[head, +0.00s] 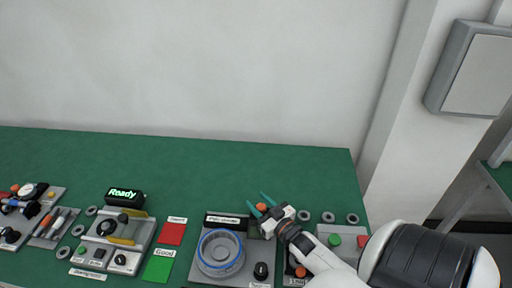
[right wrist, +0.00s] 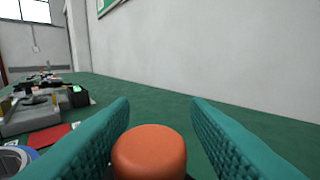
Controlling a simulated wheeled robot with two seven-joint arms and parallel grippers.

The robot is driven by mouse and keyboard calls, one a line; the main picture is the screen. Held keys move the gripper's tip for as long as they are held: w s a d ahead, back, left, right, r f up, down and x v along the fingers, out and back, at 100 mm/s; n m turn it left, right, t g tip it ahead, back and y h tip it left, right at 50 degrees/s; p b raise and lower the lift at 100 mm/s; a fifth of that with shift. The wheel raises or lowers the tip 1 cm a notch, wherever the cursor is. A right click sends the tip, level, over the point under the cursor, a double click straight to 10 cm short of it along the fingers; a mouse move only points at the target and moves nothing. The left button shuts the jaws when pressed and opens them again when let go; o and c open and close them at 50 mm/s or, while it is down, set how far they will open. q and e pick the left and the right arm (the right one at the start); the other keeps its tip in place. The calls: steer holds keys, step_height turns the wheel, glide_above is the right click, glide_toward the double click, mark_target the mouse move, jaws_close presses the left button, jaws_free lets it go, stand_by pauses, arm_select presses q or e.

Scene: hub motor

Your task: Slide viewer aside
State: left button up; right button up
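My right gripper (head: 261,204) reaches over the work station at the right of the table, its two teal fingers apart. An orange knob (head: 262,208) sits at the fingertips. In the right wrist view the same orange knob (right wrist: 150,152) lies between the open fingers (right wrist: 160,112), with a small gap on the right; contact on the left is unclear. Left of it, a grey fixture holds a round part with a blue ring (head: 220,252), with a dark labelled panel (head: 223,221) behind it. Which part is the viewer cannot be told clearly. My left gripper is not in view.
A red pad (head: 172,233) and a green pad (head: 158,268) lie left of the fixture. A "Ready" display (head: 124,196) stands behind another grey fixture (head: 118,243). Several grey rings (head: 327,217) lie at the right. The table's back strip (head: 220,170) is clear.

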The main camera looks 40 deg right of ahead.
steer(key=shift+o, duration=0.4)
steer(key=shift+s, duration=0.1)
steer(key=shift+s+a+f, duration=0.1)
steer(key=shift+s, duration=0.2)
steer(key=s+b, duration=0.1)
steer(key=s, duration=0.4)
steer(key=shift+s+a+b, duration=0.15)
steer(key=shift+s+b, duration=0.15)
steer(key=shift+s, duration=0.65)
steer(key=shift+a, duration=0.1)
